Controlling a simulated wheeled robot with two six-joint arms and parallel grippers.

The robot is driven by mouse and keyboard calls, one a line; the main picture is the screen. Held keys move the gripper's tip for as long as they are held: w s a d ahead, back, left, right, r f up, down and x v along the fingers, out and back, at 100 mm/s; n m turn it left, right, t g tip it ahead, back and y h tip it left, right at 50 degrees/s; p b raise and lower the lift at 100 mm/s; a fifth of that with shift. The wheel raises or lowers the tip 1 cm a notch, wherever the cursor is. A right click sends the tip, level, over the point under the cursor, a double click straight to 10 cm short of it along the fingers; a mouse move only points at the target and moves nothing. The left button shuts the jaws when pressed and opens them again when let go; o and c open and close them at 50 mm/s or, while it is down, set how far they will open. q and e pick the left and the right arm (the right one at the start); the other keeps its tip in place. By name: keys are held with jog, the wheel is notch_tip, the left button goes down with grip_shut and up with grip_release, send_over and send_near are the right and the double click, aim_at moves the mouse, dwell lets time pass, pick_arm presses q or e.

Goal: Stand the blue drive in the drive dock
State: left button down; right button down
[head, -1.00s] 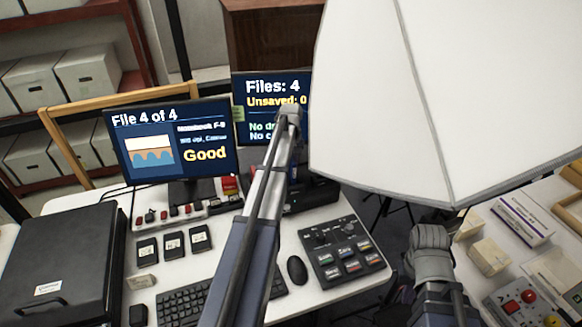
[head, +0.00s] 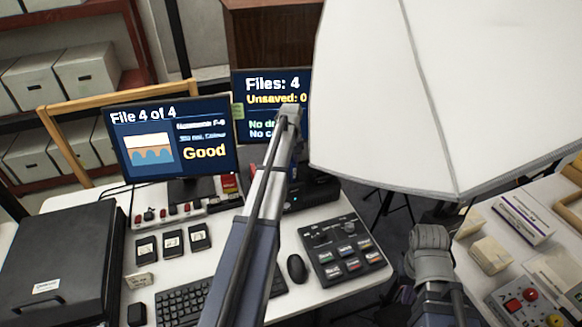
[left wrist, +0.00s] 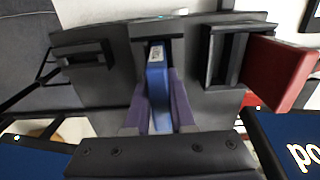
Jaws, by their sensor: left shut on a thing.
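The blue drive (left wrist: 157,88) shows in the left wrist view, between the two fingers of my left gripper (left wrist: 157,112), which is shut on it. Its far end meets a black unit (left wrist: 182,32) with a small cyan light; I cannot tell whether it is seated in a slot. The black dock unit (head: 316,192) there is partly hidden behind that arm.
A red drive (left wrist: 278,75) stands in a black holder beside the blue one. An empty-looking black holder (left wrist: 85,58) is on the other side. Two monitors (head: 172,140), a control panel (head: 343,250), a mouse (head: 296,268) and a keyboard (head: 185,303) crowd the desk.

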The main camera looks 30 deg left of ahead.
pick_arm(q)
jog(key=shift+f+b, duration=0.4)
jog(key=shift+f, duration=0.05)
jog(key=c, duration=0.7)
grip_release()
jog(key=shift+r, duration=0.1)
notch_tip(320, 180, up, 8)
jog(key=p, duration=0.8)
jog(key=shift+f, duration=0.2)
